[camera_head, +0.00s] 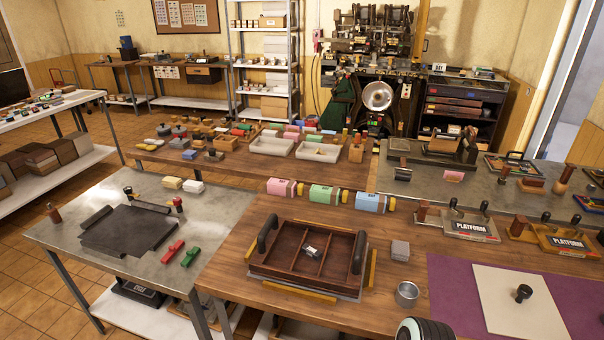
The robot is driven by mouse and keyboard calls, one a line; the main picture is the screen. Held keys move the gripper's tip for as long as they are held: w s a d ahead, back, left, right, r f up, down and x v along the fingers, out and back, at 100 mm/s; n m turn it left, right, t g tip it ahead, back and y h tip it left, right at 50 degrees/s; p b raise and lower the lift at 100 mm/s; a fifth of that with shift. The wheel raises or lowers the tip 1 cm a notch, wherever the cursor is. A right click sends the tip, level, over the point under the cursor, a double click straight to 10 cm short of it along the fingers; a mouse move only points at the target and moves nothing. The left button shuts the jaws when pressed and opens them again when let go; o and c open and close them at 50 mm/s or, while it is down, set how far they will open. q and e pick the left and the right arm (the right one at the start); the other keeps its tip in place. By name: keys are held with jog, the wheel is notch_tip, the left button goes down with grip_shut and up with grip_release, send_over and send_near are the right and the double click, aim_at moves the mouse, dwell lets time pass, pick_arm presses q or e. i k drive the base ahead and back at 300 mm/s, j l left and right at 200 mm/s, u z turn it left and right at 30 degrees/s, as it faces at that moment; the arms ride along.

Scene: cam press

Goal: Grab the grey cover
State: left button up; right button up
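A dark grey flat piece (128,231) with notched corners lies on the metal-topped table at the left, and it looks like the grey cover. I cannot tell for sure which of the two is the cover. Neither is touched by a gripper. No gripper fingers show in this view; only a rounded black and white part, which looks like mine, shows at the bottom edge.
A wooden tray (275,274) with black handles holds a small item. A round metal tin (407,294) stands to its right. A red clamp (172,251) and a green clamp (190,256) lie beside the dark piece. A cream sheet (510,315) lies on a purple mat (448,290).

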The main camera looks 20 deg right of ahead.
aim_at(521, 305)
jog(key=z, duration=2.2)
jog(key=i+l, duration=0.15)
jog(key=l, duration=0.15)
jog(key=i+l, duration=0.2)
jog(key=l, duration=0.15)
jog(key=i+l, duration=0.15)
jog(key=l, duration=0.15)
jog(key=i+l+u, duration=0.15)
jog(key=l+u, duration=0.2)
jog(key=i+l+u, duration=0.1)
jog(key=l+u, duration=0.25)
jog(key=l, duration=0.1)
